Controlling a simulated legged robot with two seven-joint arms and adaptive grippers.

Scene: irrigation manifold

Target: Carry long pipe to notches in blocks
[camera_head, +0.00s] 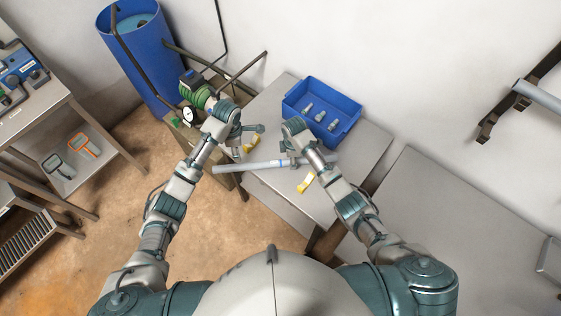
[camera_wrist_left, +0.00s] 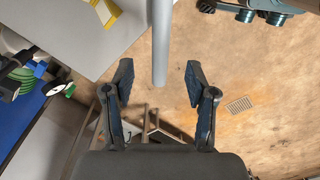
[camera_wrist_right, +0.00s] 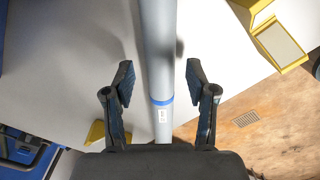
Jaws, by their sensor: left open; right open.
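The long grey pipe (camera_head: 233,167) lies across the grey table, its left end sticking out past the table edge. It has a blue band and a small white label, seen in the right wrist view (camera_wrist_right: 160,60). One yellow block (camera_head: 253,141) is behind the pipe and another (camera_head: 305,183) in front; their notches are not clear. My left gripper (camera_head: 248,142) is open; in the left wrist view the pipe's end (camera_wrist_left: 160,50) shows between its fingers, not gripped. My right gripper (camera_wrist_right: 158,85) is open, with the pipe running between its fingers.
A blue bin (camera_head: 345,103) with several fittings stands at the table's back. A green valve with a gauge (camera_head: 188,114) and dark pipes stand left of the table, near my left arm. A blue barrel (camera_head: 150,60) is behind. The right table (camera_head: 460,230) is largely bare.

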